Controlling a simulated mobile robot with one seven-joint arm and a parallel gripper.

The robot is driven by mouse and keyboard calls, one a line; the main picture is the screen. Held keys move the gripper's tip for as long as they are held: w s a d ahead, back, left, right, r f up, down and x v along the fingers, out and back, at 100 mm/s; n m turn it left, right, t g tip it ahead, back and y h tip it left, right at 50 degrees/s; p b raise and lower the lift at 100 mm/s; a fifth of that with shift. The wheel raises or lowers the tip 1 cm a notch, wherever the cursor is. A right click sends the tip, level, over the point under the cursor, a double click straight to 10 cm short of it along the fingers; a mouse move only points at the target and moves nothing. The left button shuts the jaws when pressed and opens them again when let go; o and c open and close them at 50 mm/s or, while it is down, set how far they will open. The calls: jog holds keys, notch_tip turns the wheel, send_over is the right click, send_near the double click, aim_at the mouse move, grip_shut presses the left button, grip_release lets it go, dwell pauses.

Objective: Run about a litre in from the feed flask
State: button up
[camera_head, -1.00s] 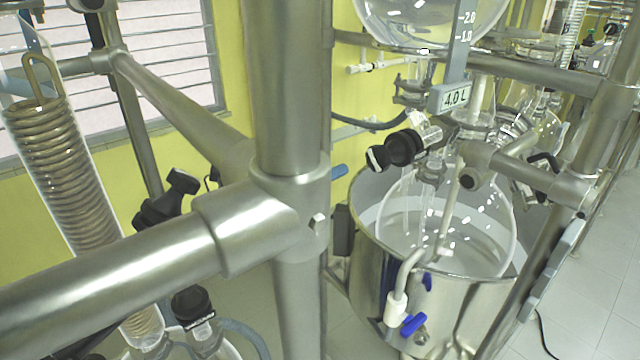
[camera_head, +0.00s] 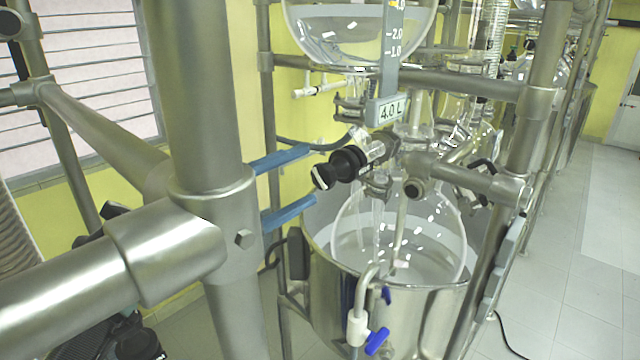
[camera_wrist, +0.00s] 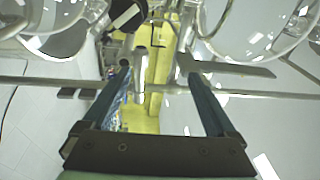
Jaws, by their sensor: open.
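The feed flask (camera_head: 350,40) is a clear round glass vessel at the top of the head view, cut off by the frame. A scale beside it shows 2.0 and 1.0, and a tag (camera_head: 388,111) reads 4.0 L. Below it a black valve knob (camera_head: 343,165) with a pale end points left. The round glass reactor (camera_head: 410,235) sits below in a steel bath. My gripper (camera_head: 309,176) shows as two blue fingers from behind a post, open, just left of the knob. In the wrist view its fingers (camera_wrist: 155,66) are apart and empty; a black-and-white part lies beyond the left tip.
A thick steel post (camera_head: 205,100) and crossbar (camera_head: 60,270) stand close in front and hide most of my arm. The steel bath (camera_head: 335,290) has a blue-handled tap (camera_head: 376,340).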

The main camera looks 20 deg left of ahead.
jog(key=n, duration=0.4)
jog(key=n+y+b, duration=0.2)
jog(key=n+y, duration=0.1)
jog(key=n, duration=0.8)
send_near(319, 180)
jog(key=p+x, duration=0.3)
jog(key=x, duration=0.7)
jog(key=shift+w+d, duration=0.1)
jog(key=shift+w, duration=0.3)
jog(key=c, duration=1.4)
jog(key=shift+p, duration=0.3)
